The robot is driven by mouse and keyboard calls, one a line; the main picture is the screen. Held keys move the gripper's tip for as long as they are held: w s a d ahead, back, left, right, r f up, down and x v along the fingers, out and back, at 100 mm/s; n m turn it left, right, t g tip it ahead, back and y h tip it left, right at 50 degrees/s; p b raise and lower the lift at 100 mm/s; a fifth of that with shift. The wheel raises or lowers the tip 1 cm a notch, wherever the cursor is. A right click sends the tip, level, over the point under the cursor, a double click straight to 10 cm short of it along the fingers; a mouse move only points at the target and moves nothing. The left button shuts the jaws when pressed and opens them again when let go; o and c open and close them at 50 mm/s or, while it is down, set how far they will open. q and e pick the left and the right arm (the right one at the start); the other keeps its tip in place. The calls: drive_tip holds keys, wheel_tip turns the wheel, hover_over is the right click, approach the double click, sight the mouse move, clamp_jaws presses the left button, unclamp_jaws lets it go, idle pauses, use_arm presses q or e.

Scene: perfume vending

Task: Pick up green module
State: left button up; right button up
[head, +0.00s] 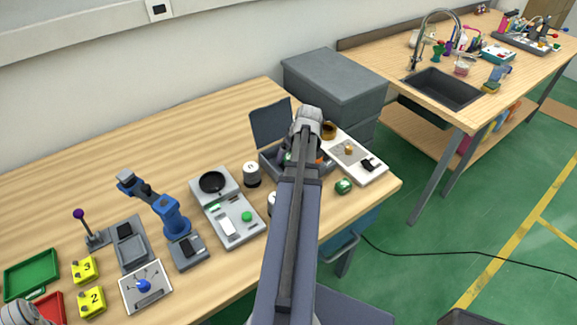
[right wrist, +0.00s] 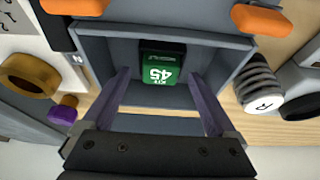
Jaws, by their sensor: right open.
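A small patch of green (head: 288,157) shows beside the arm.
A grey lid (head: 271,124) stands up behind the box. A white panel (head: 371,166) is at its right, and another small green block (head: 343,186) lies near the table edge. Orange parts (right wrist: 262,20) and a ribbed grey cylinder (right wrist: 258,83) are close to the box.

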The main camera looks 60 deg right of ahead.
sight(289, 157)
use_arm(q)
drive_tip(key=shift+f, duration=0.5)
use_arm(e)
drive_tip(key=shift+w+f, duration=0.15)
drive_tip(key=shift+f, duration=0.35)
use_arm(q)
drive_tip(key=shift+r, duration=0.1)
use_arm(e)
drive_tip(key=shift+r, duration=0.1)
drive_tip(key=shift+c, duration=0.2)
clamp_jaws()
use_arm(q)
drive_tip(key=shift+r, duration=0.1)
use_arm(e)
drive_tip(key=shift+r, duration=0.1)
wheel_tip(289, 157, up, 8)
drive_tip(key=p, duration=0.8)
use_arm(q)
wheel_tip(289, 157, up, 8)
